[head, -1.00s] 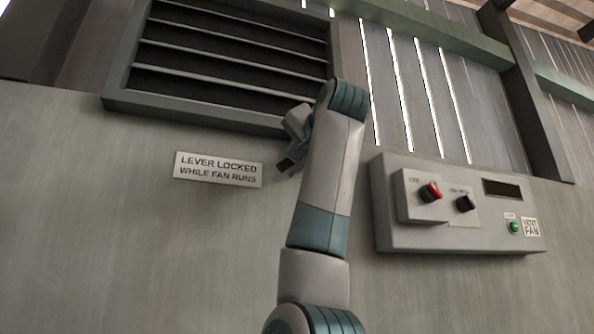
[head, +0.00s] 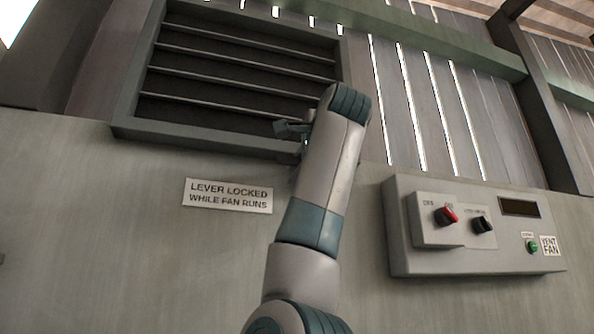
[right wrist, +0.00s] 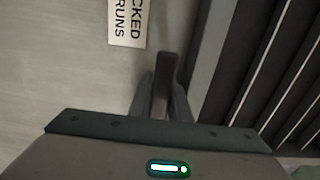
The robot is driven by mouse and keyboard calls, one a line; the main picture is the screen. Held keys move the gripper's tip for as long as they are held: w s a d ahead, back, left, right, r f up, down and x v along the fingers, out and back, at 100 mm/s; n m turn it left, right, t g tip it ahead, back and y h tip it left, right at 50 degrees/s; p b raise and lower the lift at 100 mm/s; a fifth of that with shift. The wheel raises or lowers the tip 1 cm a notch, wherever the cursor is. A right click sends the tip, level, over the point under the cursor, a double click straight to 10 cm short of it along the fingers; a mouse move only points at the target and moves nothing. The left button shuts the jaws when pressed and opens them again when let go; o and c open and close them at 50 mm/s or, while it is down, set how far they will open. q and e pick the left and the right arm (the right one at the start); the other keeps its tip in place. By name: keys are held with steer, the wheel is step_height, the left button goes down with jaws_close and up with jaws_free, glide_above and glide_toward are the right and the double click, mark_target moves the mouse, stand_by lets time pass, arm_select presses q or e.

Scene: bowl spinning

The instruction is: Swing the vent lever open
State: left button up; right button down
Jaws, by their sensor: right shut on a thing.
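The vent (head: 240,75) is a dark framed louvre with several slats, high on the wall at the upper left in the head view. The vent lever (right wrist: 166,68) shows in the right wrist view as a short dark bar beside the vent frame. My right gripper (right wrist: 162,92) is shut on the lever, one finger on each side of it. In the head view my right gripper (head: 290,128) is at the vent's lower edge, partly hidden by my forearm, and the lever cannot be made out there. My left gripper is out of view.
A sign reading "LEVER LOCKED WHILE FAN RUNS" (head: 228,195) is below the vent. A control box (head: 440,260) at the right carries a red knob (head: 446,215), a black knob (head: 483,225), a green button (head: 532,246) and a dark display (head: 519,207).

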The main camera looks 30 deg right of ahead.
stand_by(0.4)
steer(key=c, duration=1.6)
jaws_free()
steer(key=shift+c, duration=0.2)
steer(key=shift+s, duration=0.15)
steer(key=b+v, duration=0.8)
steer(key=v, duration=0.9)
steer(key=shift+a, duration=0.1)
